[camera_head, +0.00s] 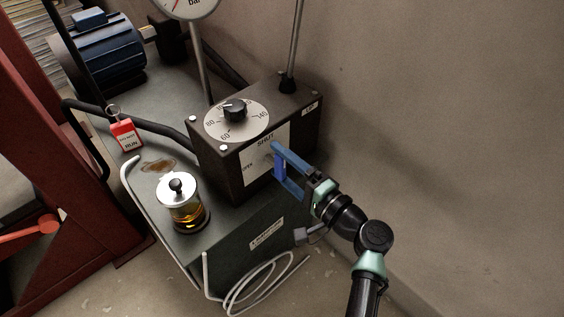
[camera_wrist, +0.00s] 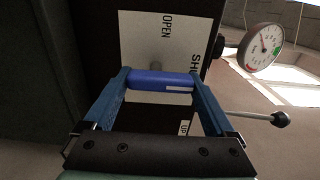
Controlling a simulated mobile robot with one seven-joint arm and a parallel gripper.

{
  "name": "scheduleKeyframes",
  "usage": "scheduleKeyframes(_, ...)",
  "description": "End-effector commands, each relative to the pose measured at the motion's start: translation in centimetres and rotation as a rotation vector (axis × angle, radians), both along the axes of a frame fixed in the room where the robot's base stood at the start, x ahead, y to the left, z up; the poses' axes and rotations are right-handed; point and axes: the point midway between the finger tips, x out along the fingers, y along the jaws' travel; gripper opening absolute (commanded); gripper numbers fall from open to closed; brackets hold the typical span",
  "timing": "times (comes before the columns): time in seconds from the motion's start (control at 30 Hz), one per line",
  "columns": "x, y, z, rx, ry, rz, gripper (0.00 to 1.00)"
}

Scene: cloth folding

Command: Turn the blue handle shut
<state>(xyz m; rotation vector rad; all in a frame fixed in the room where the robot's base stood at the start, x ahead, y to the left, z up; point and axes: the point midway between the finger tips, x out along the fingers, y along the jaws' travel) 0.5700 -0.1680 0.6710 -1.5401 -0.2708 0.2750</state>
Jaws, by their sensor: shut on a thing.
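The blue handle (camera_head: 280,168) is on the front of a dark box, over a white plate (camera_head: 256,168) printed with SHUT at the top and OPEN at the left. The handle stands about upright in the head view. My gripper (camera_head: 279,165) reaches in from the right, one blue finger above and one below the handle. In the wrist view the handle (camera_wrist: 160,79) spans between the two fingertips of my gripper (camera_wrist: 160,82), which is shut on it. The handle's mount on the plate is largely hidden behind it.
The dark box (camera_head: 227,170) has a dial (camera_head: 236,112) on top and a rod rising behind it. A glass jar (camera_head: 182,205), a red tag (camera_head: 125,134) and a blue motor (camera_head: 104,52) lie left. A coiled cable (camera_head: 258,287) is below. A wall stands at right.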

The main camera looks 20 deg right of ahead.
Motion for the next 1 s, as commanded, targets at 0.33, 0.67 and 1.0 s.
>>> scheduleKeyframes(0.33,-0.1,0.0,-0.2,0.006,0.004,0.0,1.0)
scheduleKeyframes(0.67,-1.0,-0.4,0.0,0.003,0.002,-0.002,1.0)
scheduleKeyframes(1.0,-7.7,-2.9,0.1,0.004,0.005,-0.005,1.0)
